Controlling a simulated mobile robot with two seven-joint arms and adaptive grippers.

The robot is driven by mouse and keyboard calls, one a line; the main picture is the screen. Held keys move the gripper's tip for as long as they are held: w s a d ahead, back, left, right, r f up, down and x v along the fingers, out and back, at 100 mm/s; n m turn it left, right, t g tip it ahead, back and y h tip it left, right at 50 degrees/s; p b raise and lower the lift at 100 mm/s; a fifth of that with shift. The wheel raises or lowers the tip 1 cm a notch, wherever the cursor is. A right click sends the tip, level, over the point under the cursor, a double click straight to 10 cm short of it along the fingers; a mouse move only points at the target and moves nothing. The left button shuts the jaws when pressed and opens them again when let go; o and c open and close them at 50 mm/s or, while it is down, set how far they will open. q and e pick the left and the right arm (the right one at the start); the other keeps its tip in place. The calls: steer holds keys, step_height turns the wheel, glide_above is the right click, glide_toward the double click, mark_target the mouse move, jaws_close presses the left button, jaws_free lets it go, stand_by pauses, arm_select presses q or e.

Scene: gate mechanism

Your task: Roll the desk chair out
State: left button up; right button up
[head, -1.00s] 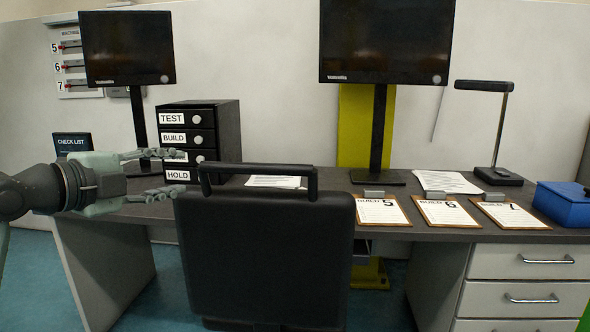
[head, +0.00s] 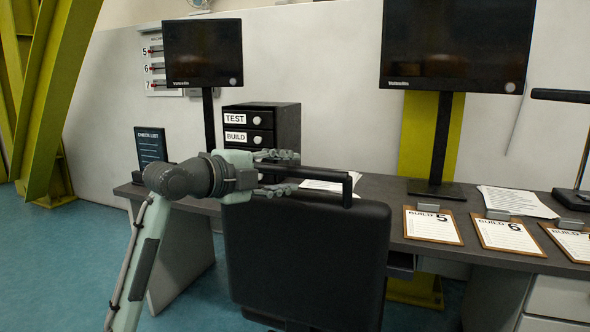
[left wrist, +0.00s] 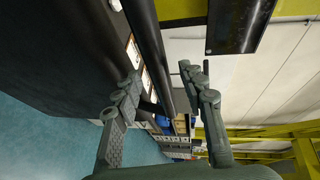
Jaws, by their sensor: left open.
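The black desk chair (head: 305,255) stands in front of the desk with its backrest toward me. A black handle bar (head: 328,176) runs along the top of the backrest. My left gripper (head: 283,172) is at the left end of this handle, with its fingers open above and below it. In the left wrist view the handle (left wrist: 150,45) passes between the two spread fingers of the left gripper (left wrist: 160,85). I cannot tell whether either finger touches it. The chair's backrest (left wrist: 55,60) fills the left of that view. The chair's base is mostly hidden. My right gripper is out of view.
The dark desktop (head: 378,190) lies behind the chair, with a drawer stack (head: 285,130), monitors and clipboards (head: 432,226) on it. White drawers (head: 555,305) stand at right. The blue floor (head: 60,270) is open at left. A yellow-green frame (head: 50,100) stands beyond.

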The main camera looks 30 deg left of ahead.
arm_select(q)
steer(key=shift+x, duration=1.2)
jaws_close()
